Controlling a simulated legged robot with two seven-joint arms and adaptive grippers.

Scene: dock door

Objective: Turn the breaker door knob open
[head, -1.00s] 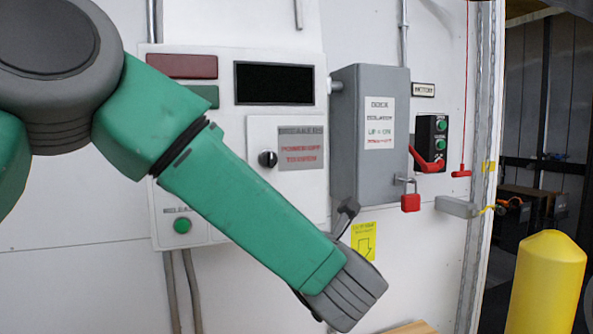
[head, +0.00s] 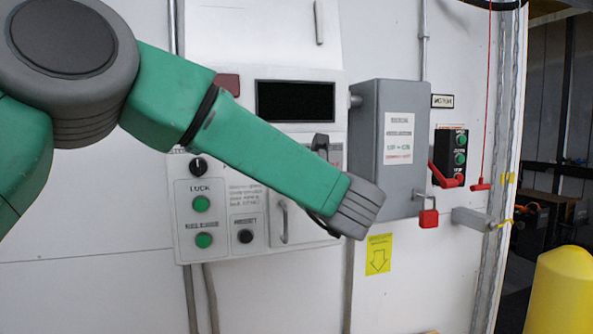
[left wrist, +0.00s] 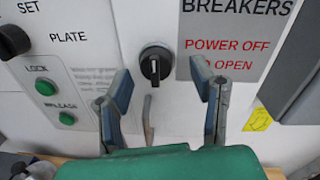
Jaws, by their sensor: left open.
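The breaker door knob (left wrist: 155,63) is a black round knob on a white door panel in the left wrist view. Its grip bar stands about upright. The words BREAKERS and POWER OFF TO OPEN are beside it on the right. My left gripper (left wrist: 163,86) is open, with one finger to each side of the knob in that picture and nothing between them. I cannot tell how far the fingertips are from the panel. In the head view my left forearm hides the knob. The door's grey handle (head: 284,221) shows below the forearm. My right gripper is not in view.
A grey box (head: 367,145) with a red padlock (head: 428,218) juts out right of the panel, close to my left wrist. A red lever switch (head: 447,172) and a yellow bollard (head: 560,295) are farther right. Green buttons (head: 202,204) are at the panel's left.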

